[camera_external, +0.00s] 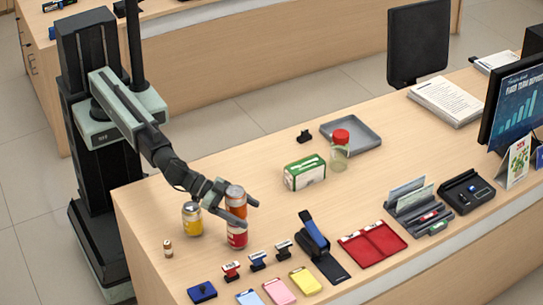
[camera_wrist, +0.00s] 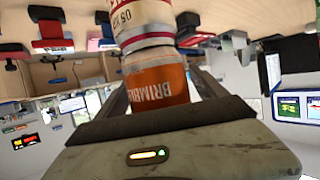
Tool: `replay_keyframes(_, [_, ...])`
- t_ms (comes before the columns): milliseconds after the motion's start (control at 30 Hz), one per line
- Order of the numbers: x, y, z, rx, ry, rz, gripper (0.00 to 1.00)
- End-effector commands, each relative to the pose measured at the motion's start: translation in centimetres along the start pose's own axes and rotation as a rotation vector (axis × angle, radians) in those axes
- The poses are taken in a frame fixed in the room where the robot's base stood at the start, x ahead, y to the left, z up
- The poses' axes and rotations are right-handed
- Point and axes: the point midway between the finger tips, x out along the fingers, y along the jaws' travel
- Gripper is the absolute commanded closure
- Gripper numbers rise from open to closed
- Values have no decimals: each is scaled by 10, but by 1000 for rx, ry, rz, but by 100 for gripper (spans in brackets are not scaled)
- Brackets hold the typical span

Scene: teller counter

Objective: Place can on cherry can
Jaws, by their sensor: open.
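An orange can (camera_external: 236,194) stands upright on a red can (camera_external: 237,237), forming a two-can stack near the left end of the counter. In the wrist view, which looks upside down, the orange can (camera_wrist: 158,84) shows the lettering "BRIMBLE" and meets the other can (camera_wrist: 140,14), whose label is pale and red. My gripper (camera_external: 249,212) is open, with its fingers on either side of the orange can. I cannot tell whether either finger touches it. The fingers hide part of the stack in the external view.
A yellow can (camera_external: 192,220) stands just left of the stack, close to my gripper. Stamps (camera_external: 231,270) and colored pads (camera_external: 279,291) lie in front. A green box (camera_external: 305,172), red-lidded jar (camera_external: 340,150) and grey tray (camera_external: 362,135) stand behind right.

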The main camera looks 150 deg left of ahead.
Motion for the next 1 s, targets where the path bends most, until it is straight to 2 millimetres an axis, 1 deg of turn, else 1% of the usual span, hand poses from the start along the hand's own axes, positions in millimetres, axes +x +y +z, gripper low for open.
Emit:
replay_keyframes(33, [-3,0,-5,0,0,0,19])
replay_keyframes(67, [-8,0,-4,0,0,1,19])
replay_keyframes(167, [-30,-1,-5,0,0,2,19])
replay_keyframes(300, [-67,-2,-6,1,0,2,19])
replay_keyframes(400, [-91,-2,-6,1,0,2,19])
replay_keyframes(500, [-108,-1,-5,1,0,1,19])
replay_keyframes(600, [-118,-1,-4,1,0,0,19])
replay_keyframes(700, [-121,0,-3,0,0,0,19])
replay_keyframes(1000, [-121,0,-2,0,0,-1,19])
